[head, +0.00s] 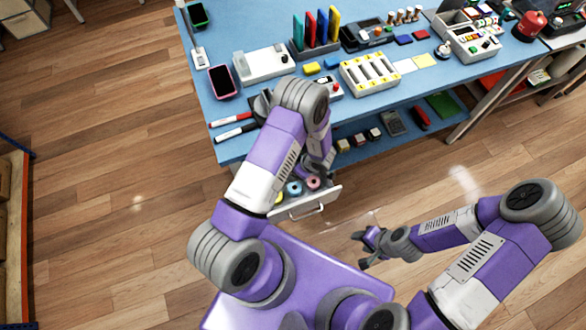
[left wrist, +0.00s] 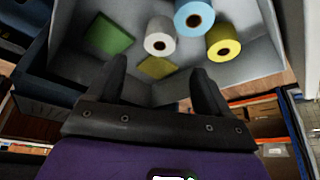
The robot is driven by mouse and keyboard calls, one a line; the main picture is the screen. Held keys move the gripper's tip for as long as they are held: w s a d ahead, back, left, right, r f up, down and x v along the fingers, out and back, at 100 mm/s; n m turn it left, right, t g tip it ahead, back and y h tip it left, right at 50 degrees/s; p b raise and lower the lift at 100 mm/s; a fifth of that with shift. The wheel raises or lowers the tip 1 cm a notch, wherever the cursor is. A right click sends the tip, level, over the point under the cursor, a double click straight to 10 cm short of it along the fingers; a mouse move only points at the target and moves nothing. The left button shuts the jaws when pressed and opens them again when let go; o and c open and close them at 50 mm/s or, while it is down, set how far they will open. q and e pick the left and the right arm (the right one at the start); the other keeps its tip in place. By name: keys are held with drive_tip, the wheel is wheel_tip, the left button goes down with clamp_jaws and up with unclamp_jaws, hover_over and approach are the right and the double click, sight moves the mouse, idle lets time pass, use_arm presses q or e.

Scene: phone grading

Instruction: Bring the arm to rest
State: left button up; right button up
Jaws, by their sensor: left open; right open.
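My left arm (head: 268,150) reaches forward to the bench's front edge and bends down over an open drawer (head: 328,201). Its gripper is mostly hidden behind the arm in the head view. In the left wrist view my left gripper (left wrist: 158,78) is open, its two dark fingers apart with nothing between them, over the drawer. The drawer holds a white roll (left wrist: 160,36), a blue roll (left wrist: 193,18), a yellow roll (left wrist: 223,43) and flat green (left wrist: 108,36) and yellow pieces. My right gripper (head: 361,249) is open and empty over the floor, apart from the bench.
The blue bench (head: 228,136) carries phones, such as a pink-edged phone (head: 222,81), a white tray (head: 263,65), a yellow-slotted box (head: 370,74) and pens. A lower shelf holds small items. A rack (head: 14,230) stands at the left; wooden floor between is clear.

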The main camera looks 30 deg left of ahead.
use_arm(q)
drive_tip(key=shift+v, duration=0.8)
